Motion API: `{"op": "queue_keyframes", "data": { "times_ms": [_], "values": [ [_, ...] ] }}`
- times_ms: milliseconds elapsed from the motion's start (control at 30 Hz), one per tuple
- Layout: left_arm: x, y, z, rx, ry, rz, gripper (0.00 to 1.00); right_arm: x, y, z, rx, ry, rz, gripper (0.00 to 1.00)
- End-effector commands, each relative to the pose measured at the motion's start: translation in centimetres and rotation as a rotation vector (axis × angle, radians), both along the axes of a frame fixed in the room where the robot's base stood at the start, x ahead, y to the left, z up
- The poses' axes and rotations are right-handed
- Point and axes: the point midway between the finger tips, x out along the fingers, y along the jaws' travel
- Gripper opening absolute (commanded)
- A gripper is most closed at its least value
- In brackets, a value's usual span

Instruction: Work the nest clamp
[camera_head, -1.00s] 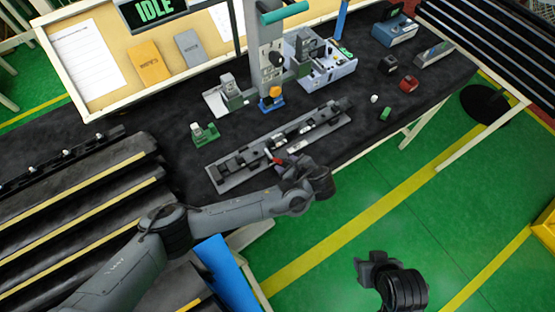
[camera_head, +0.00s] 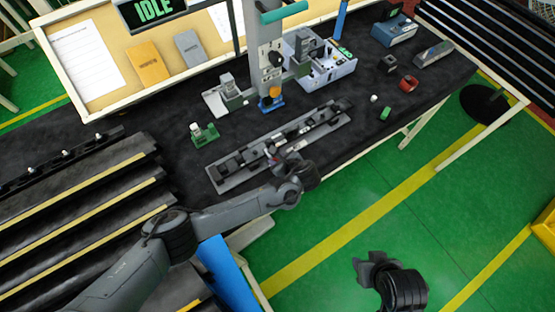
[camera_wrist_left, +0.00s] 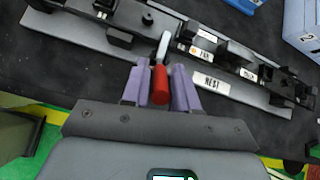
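The long grey fixture with the nest (camera_head: 222,184) lies on the black bench; a "NEST" label (camera_wrist_left: 211,83) shows on its near edge in the left wrist view. The clamp has a pale metal lever (camera_wrist_left: 163,46) with a red handle (camera_wrist_left: 160,87) that points toward my left wrist. My left gripper (camera_head: 274,154) is at the fixture's near side. Its purple fingers (camera_wrist_left: 160,80) flank the red handle with no clear gap, and seem shut on it. In the head view the gripper mostly hides the handle. My right gripper (camera_head: 368,266) is over the green floor, away from the bench; its opening is unclear.
A green clip block (camera_head: 204,134) and a grey post with an orange-topped blue part (camera_head: 271,100) stand behind the fixture. A screen (camera_head: 153,10) reads IDLE. A red part (camera_head: 408,83), a green piece (camera_head: 385,113) and a white one lie at right. Black stepped racks fill the left.

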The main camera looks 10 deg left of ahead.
Motion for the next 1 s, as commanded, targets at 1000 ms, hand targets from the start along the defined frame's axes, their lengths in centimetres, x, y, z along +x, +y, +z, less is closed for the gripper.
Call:
{"op": "queue_keyframes", "data": {
  "times_ms": [1000],
  "values": [
    [-0.8,-0.9,-1.1,0.143,-0.175,-0.005,0.00,0.0,-0.2,-0.6,-0.008,0.001,0.006,0.43]
  ]
}}
